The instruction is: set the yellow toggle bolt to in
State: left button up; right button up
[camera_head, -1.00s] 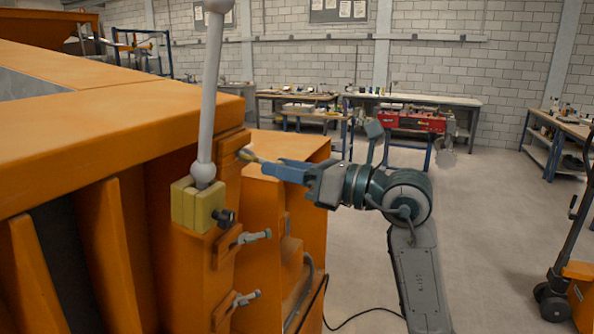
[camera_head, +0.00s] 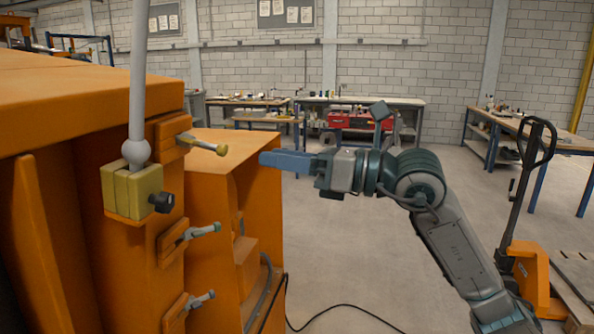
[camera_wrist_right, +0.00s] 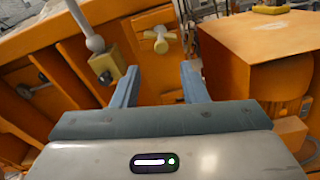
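The yellow toggle bolt (camera_head: 205,145) sticks out to the right from an orange block at the top of the orange frame's corner. It also shows in the right wrist view (camera_wrist_right: 160,38) as a pale yellow cross-shaped handle, ahead of and between the fingers. My right gripper (camera_head: 263,158) is to the right of the bolt, apart from it, with its blue fingers pointing left. In the right wrist view the gripper (camera_wrist_right: 158,67) has its two fingers spread with nothing between them. My left gripper is not in view.
Two grey toggle bolts (camera_head: 202,231) (camera_head: 200,299) sit below the yellow one. A grey lever (camera_head: 138,90) rises from a yellow-green block (camera_head: 131,190) left of the bolt. An orange cabinet (camera_head: 259,195) stands behind. A pallet jack (camera_head: 530,270) stands at right.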

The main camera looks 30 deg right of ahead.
jog(key=shift+b+v, duration=0.55)
jog(key=shift+v, duration=0.4)
